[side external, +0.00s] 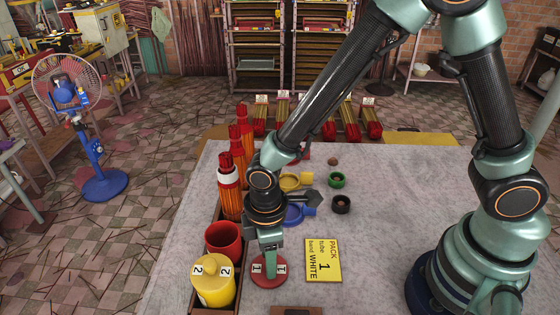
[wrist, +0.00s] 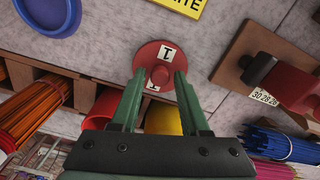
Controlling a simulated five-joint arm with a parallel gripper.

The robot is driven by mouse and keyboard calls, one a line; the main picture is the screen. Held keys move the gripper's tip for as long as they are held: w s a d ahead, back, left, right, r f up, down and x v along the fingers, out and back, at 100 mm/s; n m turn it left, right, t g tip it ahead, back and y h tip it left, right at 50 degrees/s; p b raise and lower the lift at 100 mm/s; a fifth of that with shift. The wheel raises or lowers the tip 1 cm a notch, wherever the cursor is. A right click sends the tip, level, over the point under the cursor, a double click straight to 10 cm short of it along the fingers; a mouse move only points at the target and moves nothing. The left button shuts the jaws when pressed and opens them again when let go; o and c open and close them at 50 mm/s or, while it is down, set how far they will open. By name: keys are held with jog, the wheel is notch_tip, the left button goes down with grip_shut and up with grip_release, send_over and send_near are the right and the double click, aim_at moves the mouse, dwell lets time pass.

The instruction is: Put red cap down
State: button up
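The red cap (side external: 278,272) is a round disc with a knob and white labels reading 1. It appears to lie flat on the grey work surface, left of the yellow card. In the wrist view the red cap (wrist: 146,52) is straight ahead, with its knob (wrist: 161,76) between my fingertips. My gripper (side external: 268,268) points down over the cap. In the wrist view my gripper (wrist: 160,78) has one finger on each side of the knob, with narrow gaps that suggest it is open. Contact with the knob is hard to make out.
The yellow card (side external: 323,261) reads PACK 1 tube, band WHITE. A red cup (side external: 223,238) and a yellow lidded canister (side external: 214,284) marked 2 stand in a wooden rack to the left. Blue, yellow, green and black rings lie behind. The surface right of the card is clear.

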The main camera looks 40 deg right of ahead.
dwell(0.3)
notch_tip(320, 180, up, 12)
jog(key=d+r+m+t, duration=0.2)
jog(key=d+r+m, duration=0.3)
jog(key=d, duration=0.5)
jog(key=d+r+m+t, duration=0.3)
jog(key=d+r+m, duration=0.3)
jog(key=d, duration=0.4)
jog(key=shift+s+d+m+t, duration=0.2)
jog(key=shift+d+m+t, duration=0.1)
jog(key=shift+m, duration=0.2)
jog(key=shift+o, duration=0.3)
jog(key=shift+a+r, duration=0.1)
